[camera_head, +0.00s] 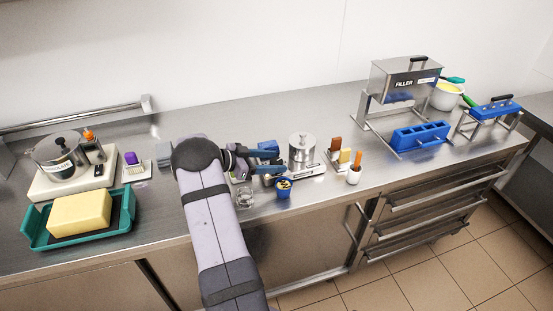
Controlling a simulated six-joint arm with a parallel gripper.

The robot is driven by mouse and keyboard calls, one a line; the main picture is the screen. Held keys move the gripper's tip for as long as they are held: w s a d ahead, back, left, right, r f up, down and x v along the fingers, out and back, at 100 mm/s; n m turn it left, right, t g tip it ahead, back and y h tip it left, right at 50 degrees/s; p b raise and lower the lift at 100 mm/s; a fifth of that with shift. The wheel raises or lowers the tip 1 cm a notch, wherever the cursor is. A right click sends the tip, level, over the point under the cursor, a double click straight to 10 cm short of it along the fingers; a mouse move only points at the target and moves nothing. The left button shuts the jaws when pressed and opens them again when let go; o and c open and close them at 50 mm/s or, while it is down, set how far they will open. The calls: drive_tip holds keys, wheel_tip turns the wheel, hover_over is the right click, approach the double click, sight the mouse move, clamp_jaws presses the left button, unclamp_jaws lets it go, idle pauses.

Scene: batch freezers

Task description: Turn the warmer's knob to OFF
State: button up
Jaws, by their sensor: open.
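A cream-coloured base (40,188) stands at the left of the counter, bearing a lidded steel pot (58,160) with a dark label. It looks like the warmer. A small dark spot on its front right may be its knob (98,170); its setting is too small to read. My gripper (270,158) is open, with blue fingers, above the middle of the counter. It is well to the right of the cream base and just left of a lidded steel canister (302,150). What lies between the fingers is partly hidden.
A teal tray (32,234) with a yellow block (80,213) sits before the base. A purple-topped item (131,158) is right of it. A blue cup (283,188), clear glass (245,197) and white cup (354,176) stand near my gripper. The filler (405,80) is at right.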

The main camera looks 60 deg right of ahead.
drive_tip(key=shift+x, duration=0.85)
drive_tip(key=c, duration=1.1)
